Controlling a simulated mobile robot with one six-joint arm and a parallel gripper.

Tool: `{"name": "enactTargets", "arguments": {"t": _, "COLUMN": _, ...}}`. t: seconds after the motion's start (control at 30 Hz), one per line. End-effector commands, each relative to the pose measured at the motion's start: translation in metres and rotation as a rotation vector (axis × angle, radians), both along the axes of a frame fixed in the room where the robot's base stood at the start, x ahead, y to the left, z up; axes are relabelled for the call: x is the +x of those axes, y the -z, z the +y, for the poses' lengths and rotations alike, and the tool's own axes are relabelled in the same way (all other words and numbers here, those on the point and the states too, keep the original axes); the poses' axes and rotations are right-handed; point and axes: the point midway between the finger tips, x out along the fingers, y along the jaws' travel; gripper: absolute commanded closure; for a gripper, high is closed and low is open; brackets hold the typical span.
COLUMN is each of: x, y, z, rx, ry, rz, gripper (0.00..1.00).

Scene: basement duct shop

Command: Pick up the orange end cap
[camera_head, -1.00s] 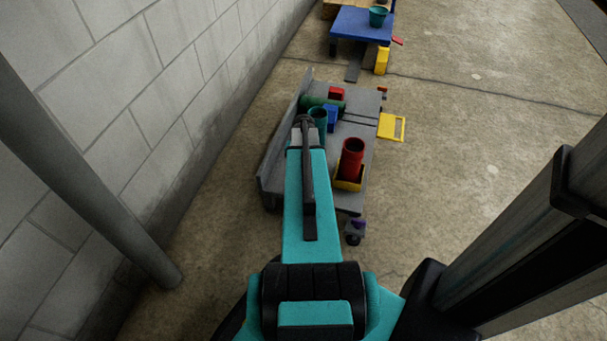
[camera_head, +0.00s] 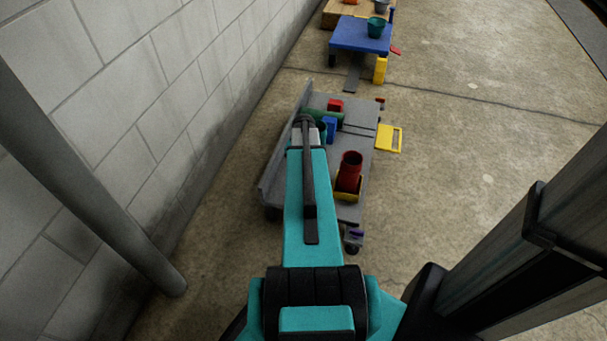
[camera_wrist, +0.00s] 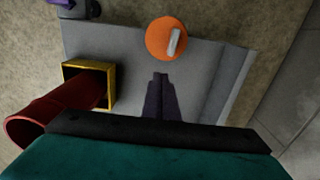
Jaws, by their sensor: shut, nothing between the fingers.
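The orange end cap (camera_wrist: 166,38) is a round disc with a pale grey bar on its face. In the wrist view it lies at the top middle on the grey cart deck (camera_wrist: 205,65). My gripper (camera_wrist: 160,78) is shut and empty, its dark fingertips just below the cap in that view and apart from it in the picture. The height between them is hard to tell. In the head view I do not see the cap; my arm covers part of the cart (camera_head: 357,210).
A dark red tube (camera_head: 349,171) stands in a yellow box (camera_head: 346,190) on the cart; both show at left in the wrist view. A blue block (camera_head: 329,128) and green cylinder (camera_head: 327,115) sit farther back.

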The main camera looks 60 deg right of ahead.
Motion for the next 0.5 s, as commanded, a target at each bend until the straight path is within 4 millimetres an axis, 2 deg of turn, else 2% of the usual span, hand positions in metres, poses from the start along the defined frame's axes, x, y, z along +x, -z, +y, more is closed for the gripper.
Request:
{"name": "enactTargets", "arguments": {"t": 0.33, "x": 0.002, "y": 0.0, "z": 0.002, "rx": 0.0, "ry": -0.007, "rz": 0.0, "gripper": 1.0}}
{"name": "enactTargets", "arguments": {"t": 0.5, "x": 0.016, "y": -0.001, "z": 0.016, "rx": 0.0, "ry": -0.048, "rz": 0.0, "gripper": 1.0}}
